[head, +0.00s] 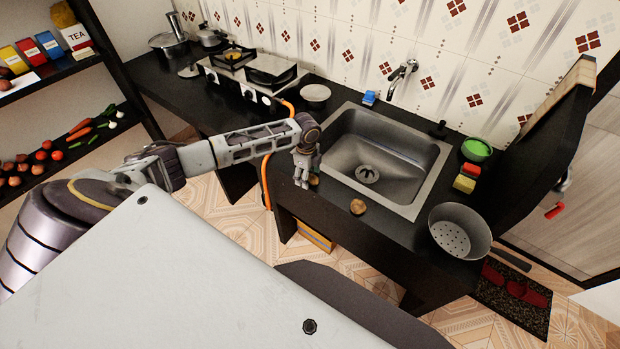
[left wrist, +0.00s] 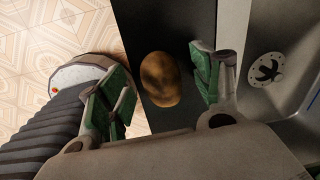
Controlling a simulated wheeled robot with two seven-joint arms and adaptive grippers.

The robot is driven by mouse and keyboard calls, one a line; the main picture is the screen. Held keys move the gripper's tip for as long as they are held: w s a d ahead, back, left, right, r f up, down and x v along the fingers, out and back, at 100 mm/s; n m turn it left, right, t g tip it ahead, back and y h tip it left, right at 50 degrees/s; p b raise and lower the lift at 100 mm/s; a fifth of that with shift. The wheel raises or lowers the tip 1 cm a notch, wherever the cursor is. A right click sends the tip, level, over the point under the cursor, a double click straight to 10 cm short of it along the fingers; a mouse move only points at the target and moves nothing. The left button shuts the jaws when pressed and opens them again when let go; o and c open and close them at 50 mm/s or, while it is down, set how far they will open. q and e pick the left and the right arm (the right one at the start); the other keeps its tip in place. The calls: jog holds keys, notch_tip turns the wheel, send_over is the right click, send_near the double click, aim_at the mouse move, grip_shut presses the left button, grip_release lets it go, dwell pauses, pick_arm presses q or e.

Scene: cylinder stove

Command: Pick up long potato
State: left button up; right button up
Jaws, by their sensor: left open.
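A brown, elongated potato (left wrist: 160,79) lies on the dark counter in the left wrist view, in the space between the two green-padded fingers. My left gripper (head: 303,175) is open and points down over the counter strip left of the sink in the head view. A brown potato (head: 314,180) shows partly behind its fingers there. Another rounder brown potato (head: 357,207) lies on the counter near the sink's front edge. The fingers stand apart on either side of the potato, and I cannot tell whether they touch it. My right gripper is not in view.
The metal sink (head: 385,160) is right of the gripper. A colander (head: 459,232) stands at the counter's right front. A white bowl (head: 315,95) and the stove (head: 250,75) are behind. An orange hose (head: 265,180) hangs left of the gripper. Shelves with vegetables are far left.

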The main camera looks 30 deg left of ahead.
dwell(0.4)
pick_arm(q)
jog(key=c, duration=1.1)
jog(key=shift+r, duration=0.1)
jog(key=shift+r+b, duration=0.3)
jog(key=shift+r, duration=4.6)
jog(key=o, duration=0.4)
jog(key=c, duration=0.3)
jog(key=shift+w+d, duration=0.1)
